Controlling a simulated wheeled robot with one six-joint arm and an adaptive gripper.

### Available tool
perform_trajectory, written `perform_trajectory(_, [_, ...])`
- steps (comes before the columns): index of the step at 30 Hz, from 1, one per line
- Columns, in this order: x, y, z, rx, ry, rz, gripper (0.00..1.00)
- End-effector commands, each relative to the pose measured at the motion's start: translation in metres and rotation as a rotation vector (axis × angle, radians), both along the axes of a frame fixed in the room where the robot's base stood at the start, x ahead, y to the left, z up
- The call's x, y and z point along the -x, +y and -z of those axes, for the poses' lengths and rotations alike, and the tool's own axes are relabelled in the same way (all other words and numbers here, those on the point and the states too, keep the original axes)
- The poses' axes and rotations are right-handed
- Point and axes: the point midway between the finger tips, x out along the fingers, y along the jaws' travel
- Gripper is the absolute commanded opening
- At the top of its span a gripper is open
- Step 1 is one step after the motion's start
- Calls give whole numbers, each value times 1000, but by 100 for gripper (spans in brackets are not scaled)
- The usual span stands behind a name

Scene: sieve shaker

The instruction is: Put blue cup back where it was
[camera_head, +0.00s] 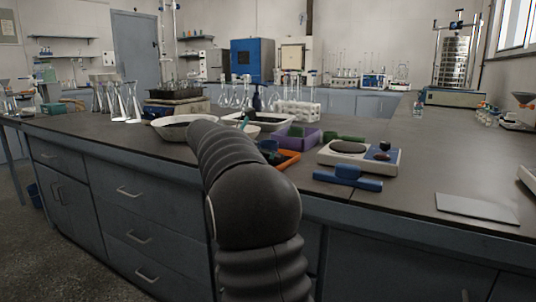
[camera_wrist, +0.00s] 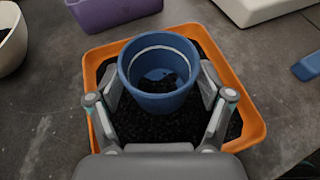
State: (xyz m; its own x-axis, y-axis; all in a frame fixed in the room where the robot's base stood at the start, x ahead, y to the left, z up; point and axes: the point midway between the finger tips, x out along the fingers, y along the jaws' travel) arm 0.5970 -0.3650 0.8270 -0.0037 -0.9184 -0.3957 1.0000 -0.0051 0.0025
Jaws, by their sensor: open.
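A blue cup (camera_wrist: 158,100) stands upright in an orange tray (camera_wrist: 252,107) of dark granules in the wrist view. Some dark granules lie inside the cup. My gripper (camera_wrist: 160,88) is open, with one finger on each side of the cup. I cannot tell whether the fingers touch its wall. In the head view the orange tray (camera_head: 290,158) and the blue cup (camera_head: 268,146) show only in part, behind my arm.
A purple container (camera_head: 303,138) stands just behind the tray. To the right are a white hotplate (camera_head: 359,158) and a blue-handled object (camera_head: 347,178). White basins (camera_head: 172,131) stand to the left. Free bench lies at the right, near a flat grey plate (camera_head: 476,208).

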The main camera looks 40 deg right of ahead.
Motion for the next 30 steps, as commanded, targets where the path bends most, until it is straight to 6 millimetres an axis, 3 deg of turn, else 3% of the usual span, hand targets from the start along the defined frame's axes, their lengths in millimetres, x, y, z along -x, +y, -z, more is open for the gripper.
perform_trajectory(5, [0, 2, -5, 0, 0, -1, 79])
perform_trajectory(21, [-1, 90, -43, 0, -1, -3, 79])
perform_trajectory(30, [-1, 110, -51, 0, 0, -1, 79])
